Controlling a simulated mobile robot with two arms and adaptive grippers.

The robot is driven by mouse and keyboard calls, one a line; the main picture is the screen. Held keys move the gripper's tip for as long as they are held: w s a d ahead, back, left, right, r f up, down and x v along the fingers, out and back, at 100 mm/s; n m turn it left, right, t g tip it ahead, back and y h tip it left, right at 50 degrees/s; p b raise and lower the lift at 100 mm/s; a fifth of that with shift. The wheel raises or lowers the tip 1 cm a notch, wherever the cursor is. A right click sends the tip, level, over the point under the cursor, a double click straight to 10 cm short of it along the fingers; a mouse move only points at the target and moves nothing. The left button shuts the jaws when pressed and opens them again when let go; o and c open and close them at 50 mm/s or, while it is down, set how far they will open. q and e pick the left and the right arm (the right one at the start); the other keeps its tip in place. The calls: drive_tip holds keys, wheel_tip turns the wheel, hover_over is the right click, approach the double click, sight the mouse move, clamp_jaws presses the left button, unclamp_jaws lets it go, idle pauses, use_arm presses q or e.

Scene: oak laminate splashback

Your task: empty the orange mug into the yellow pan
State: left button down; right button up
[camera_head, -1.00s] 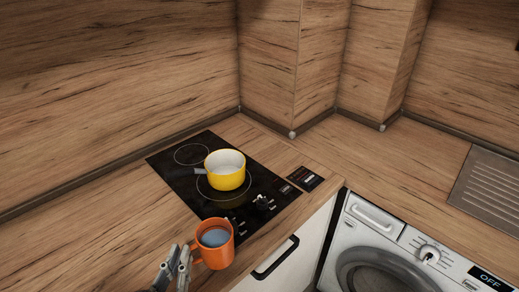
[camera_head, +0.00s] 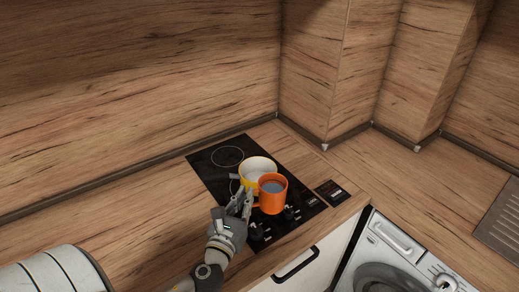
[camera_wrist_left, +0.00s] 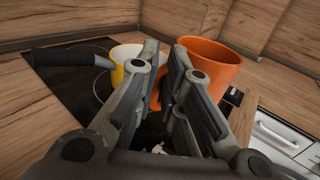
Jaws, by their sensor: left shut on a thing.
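The orange mug (camera_head: 273,199) is upright in the head view, with greyish-blue contents showing inside. My left gripper (camera_head: 243,203) is shut on the mug's handle side, to the left of the mug. In the left wrist view the mug (camera_wrist_left: 212,58) stands beyond the fingers of the left gripper (camera_wrist_left: 165,75). The yellow pan (camera_head: 254,165), white inside, sits on the black hob just behind the mug, which covers part of it. Its yellow side (camera_wrist_left: 118,72) and dark handle (camera_wrist_left: 70,57) show in the left wrist view. My right gripper is out of view.
The black hob (camera_head: 212,176) is set in the wooden worktop (camera_head: 130,215). Knobs (camera_head: 290,213) stand along its front edge. A washing machine (camera_head: 392,255) is below the worktop at the right. The worktop left of the hob is clear.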

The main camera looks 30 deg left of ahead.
use_arm(q)
drive_tip(key=w+a+r+n+g+y+p, duration=0.1)
drive_tip(key=w+a+n+y, duration=0.1)
drive_tip(key=a, duration=0.8)
drive_tip(key=w+a+r+n+g+y+p, duration=0.1)
drive_tip(key=w+a+n+g+y+p, duration=0.1)
drive_tip(key=a, duration=0.9)
drive_tip(key=w+y, duration=0.1)
drive_tip(key=y, duration=0.1)
drive_tip(key=shift+w+a+n+y+p, duration=0.15)
drive_tip(key=shift+w+n+y+p, duration=0.15)
drive_tip(key=shift+n+y, duration=0.1)
